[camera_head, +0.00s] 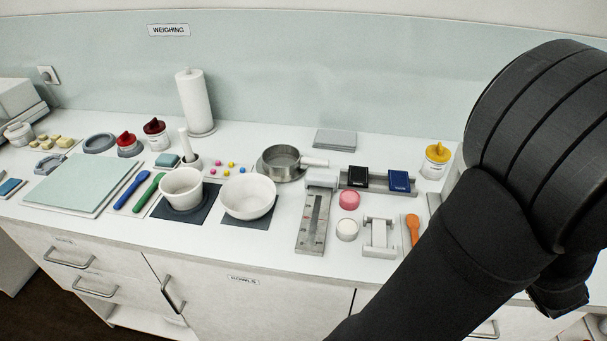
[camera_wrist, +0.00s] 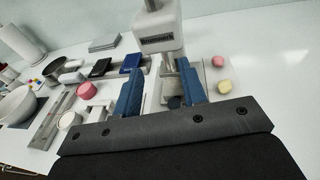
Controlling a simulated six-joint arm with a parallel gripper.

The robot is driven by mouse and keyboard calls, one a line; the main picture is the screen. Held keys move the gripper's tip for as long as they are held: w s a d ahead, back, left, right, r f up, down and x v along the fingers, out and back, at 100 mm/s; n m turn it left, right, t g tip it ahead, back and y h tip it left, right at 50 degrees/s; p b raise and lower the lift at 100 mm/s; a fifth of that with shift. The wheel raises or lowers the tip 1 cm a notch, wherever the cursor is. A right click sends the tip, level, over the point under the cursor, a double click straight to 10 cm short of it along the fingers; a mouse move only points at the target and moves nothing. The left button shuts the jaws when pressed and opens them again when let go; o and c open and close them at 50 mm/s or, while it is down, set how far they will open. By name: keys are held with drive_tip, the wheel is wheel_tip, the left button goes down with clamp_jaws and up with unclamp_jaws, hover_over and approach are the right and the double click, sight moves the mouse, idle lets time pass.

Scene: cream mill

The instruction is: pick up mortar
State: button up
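In the head view, a deep white vessel (camera_head: 181,191), which looks like the mortar, stands upright on a dark mat left of the middle. A wider white bowl (camera_head: 248,197) stands right of it on another dark mat. A white pestle (camera_head: 185,145) stands upright in a small holder just behind the deep vessel. My gripper (camera_wrist: 159,72) is open, its two blue fingers apart, near a white upright device and well to the right of the vessels. A white bowl (camera_wrist: 15,106) is cut off at the left edge of the wrist view. The deep vessel is not clearly visible there.
A steel pan (camera_head: 280,162) stands behind the bowls, its handle pointing right. A blue spatula (camera_head: 132,190) and a green one lie left of the deep vessel. A grey scale strip (camera_head: 313,222) lies to the right. A paper roll (camera_head: 194,103) stands at the back.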

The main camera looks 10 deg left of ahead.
wheel_tip(320, 180, up, 12)
drive_tip(key=w+a+f+n+g+y, duration=0.25)
drive_tip(key=w+a+n, duration=0.25)
drive_tip(key=a+n, duration=0.25)
drive_tip(key=w+a+f+n+g+y, duration=0.1)
drive_tip(key=w+a+n+g+y, duration=0.4)
drive_tip(key=a, duration=0.4)
drive_tip(key=m+g+h, duration=0.7)
drive_tip(key=m+h, duration=0.4)
drive_tip(key=m, duration=1.8)
hover_over(183, 207)
drive_tip(key=a, duration=0.1)
drive_tip(key=shift+t, duration=0.25)
wheel_tip(183, 207, down, 14)
drive_tip(key=shift+s+a+f, duration=0.1)
drive_tip(key=shift+s, duration=0.05)
drive_tip(key=shift+w+d+f, duration=0.1)
drive_tip(key=shift+d+f, duration=0.05)
drive_tip(key=shift+f, duration=0.8)
drive_tip(key=shift+w+d+f, duration=0.1)
drive_tip(key=shift+d+f, duration=0.1)
drive_tip(key=shift+f, duration=0.8)
drive_tip(key=shift+d+f, duration=0.15)
drive_tip(key=shift+f, duration=0.8)
clamp_jaws()
